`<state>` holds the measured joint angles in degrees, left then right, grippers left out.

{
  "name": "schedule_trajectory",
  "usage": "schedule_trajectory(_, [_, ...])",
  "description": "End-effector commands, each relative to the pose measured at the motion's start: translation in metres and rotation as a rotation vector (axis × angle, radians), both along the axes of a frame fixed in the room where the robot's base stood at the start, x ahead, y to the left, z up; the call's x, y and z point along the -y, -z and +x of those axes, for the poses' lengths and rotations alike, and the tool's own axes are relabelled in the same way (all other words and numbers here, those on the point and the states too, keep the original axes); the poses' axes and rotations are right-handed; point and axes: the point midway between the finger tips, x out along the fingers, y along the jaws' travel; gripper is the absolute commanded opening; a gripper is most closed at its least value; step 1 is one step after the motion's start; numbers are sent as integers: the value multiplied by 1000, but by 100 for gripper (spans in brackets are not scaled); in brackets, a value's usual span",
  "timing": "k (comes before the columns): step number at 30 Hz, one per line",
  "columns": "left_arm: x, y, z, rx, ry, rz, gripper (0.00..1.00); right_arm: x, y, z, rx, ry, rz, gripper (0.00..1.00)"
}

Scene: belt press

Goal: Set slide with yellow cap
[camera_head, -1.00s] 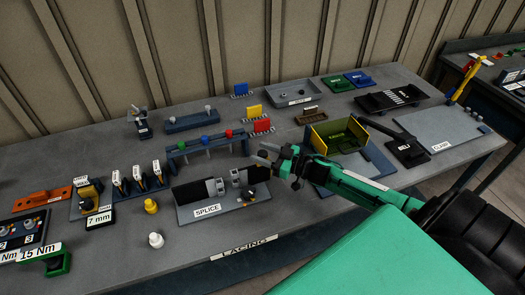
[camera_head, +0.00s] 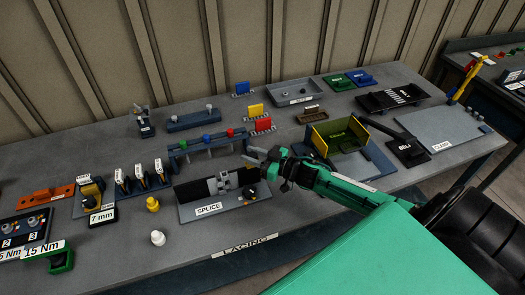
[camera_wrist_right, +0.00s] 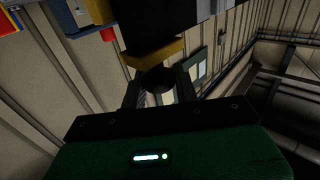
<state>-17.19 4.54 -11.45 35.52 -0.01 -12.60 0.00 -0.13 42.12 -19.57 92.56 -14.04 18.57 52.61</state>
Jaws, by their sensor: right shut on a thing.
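The splice fixture (camera_head: 207,210) stands near the front of the bench, with grey blocks and dark belt ends on it. Its right grey slide block (camera_head: 226,181) sits close to the left block. A small dark knob with a yellowish part (camera_head: 250,191) is at the fixture's right front. My right gripper (camera_head: 255,158) is over the fixture's right end. In the right wrist view its fingers (camera_wrist_right: 158,88) are shut around a dark round knob (camera_wrist_right: 158,78), with a yellow bar (camera_wrist_right: 153,53) just beyond. The exact contact is dark. My left gripper is out of view.
A yellow-walled box (camera_head: 340,135) is to the right. The front bench strip is clear.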

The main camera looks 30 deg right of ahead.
Motion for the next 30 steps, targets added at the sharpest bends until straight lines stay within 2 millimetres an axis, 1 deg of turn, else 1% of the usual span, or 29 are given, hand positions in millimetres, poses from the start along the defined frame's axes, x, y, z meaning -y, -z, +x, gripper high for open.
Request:
schedule_trajectory(1, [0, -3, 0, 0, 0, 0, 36, -9, -3, 2, 2, -2, 5, 0])
schedule_trajectory(4, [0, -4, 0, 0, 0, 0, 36, -18, -1, 4, 0, -2, 2, 0])
schedule_trajectory(13, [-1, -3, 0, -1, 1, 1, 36, -21, 0, 4, 1, -4, 3, 0])
schedule_trajectory(14, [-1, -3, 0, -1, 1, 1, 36, -21, 0, 4, 1, -4, 3, 36])
schedule_trajectory(15, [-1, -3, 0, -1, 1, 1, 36, -21, 0, 4, 1, -4, 3, 44])
schedule_trajectory(16, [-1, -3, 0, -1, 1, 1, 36, -21, 0, 4, 1, -4, 3, 50])
schedule_trajectory(25, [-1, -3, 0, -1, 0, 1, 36, -19, 0, 4, 0, -2, 0, 50])
schedule_trajectory(30, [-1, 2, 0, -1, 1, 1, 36, -13, 3, -6, -1, -1, -2, 50])
